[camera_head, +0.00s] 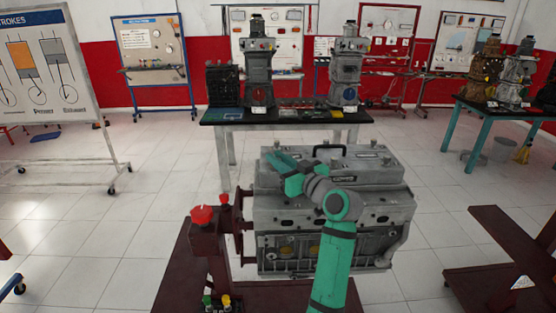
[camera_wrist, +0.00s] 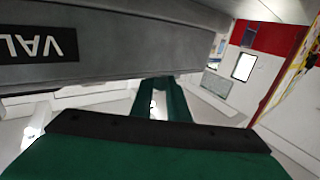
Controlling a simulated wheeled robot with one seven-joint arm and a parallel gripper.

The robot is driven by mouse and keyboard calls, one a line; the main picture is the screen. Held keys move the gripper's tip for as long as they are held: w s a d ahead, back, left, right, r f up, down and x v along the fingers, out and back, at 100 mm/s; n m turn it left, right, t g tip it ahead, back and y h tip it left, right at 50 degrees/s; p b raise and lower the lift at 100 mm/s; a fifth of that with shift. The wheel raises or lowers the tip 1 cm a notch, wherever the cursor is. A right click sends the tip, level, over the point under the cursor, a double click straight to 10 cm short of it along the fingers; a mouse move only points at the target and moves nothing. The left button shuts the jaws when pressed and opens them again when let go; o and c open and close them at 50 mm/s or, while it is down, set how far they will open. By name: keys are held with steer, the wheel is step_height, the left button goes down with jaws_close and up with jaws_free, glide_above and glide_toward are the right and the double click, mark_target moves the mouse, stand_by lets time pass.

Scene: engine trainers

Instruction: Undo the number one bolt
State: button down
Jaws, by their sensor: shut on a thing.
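The grey engine (camera_head: 330,215) stands on a dark red stand, with a lighter cover on top. My green gripper (camera_head: 278,157) is over the left part of the engine's top, pointing up and left in the head view. In the wrist view, my gripper's green fingers (camera_wrist: 160,85) come together just beside the grey cover (camera_wrist: 110,62), which bears a black label with upside-down letters. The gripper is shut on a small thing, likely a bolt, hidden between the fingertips. No bolt number can be read.
The dark red stand (camera_head: 195,255) has red knobs at the left of the engine. A table (camera_head: 285,117) with engine models stands behind. A white board (camera_head: 50,75) is at left, another red stand (camera_head: 500,255) at right. The tiled floor between is clear.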

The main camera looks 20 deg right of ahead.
steer(key=shift+n+g+y, duration=0.8)
steer(key=shift+n+y, duration=0.5)
steer(key=shift+y, duration=0.9)
steer(key=shift+f, duration=0.1)
steer(key=c, duration=1.7)
jaws_free()
steer(key=v, duration=1)
steer(key=shift+s+d, duration=0.25)
steer(key=shift+s, duration=0.1)
